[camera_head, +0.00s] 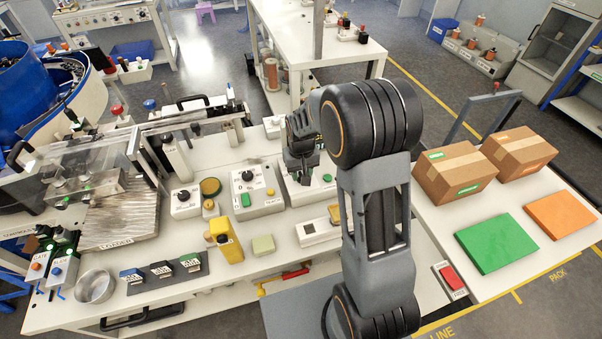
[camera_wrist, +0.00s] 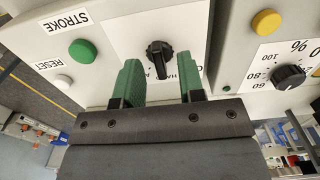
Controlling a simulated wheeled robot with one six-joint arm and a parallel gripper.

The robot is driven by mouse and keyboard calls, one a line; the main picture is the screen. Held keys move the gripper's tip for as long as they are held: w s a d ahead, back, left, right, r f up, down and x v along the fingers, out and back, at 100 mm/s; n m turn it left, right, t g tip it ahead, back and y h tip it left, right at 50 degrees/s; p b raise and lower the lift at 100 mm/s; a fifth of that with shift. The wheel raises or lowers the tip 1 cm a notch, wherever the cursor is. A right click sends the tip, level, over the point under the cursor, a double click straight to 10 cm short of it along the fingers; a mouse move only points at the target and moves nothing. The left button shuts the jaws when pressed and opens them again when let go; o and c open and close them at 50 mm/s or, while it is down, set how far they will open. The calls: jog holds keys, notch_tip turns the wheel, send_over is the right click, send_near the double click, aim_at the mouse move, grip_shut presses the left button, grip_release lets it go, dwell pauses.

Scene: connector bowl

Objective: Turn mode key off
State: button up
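The mode key is a black rotary switch (camera_wrist: 159,52) on a white label plate in the wrist view. Its handle points down in that picture, towards lettering starting "HA" that is partly hidden. My gripper (camera_wrist: 160,66) has two green fingers, spread apart on either side of the switch. Gaps show on both sides, so it is not gripped. In the head view my gripper (camera_head: 301,155) hangs over the right control box (camera_head: 302,198) and hides the switch there. This box bears a green button (camera_wrist: 83,51) marked STROKE and a white button (camera_wrist: 63,82) marked RESET.
The neighbouring control box has a percent dial (camera_wrist: 289,77) and a yellow button (camera_wrist: 266,22); it also shows in the head view (camera_head: 262,205). A yellow upright device (camera_head: 229,245) stands in front. My arm covers the bench's right part. Cardboard boxes (camera_head: 455,176) stand further right.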

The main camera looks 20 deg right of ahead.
jog(key=shift+f, duration=0.4)
grip_shut()
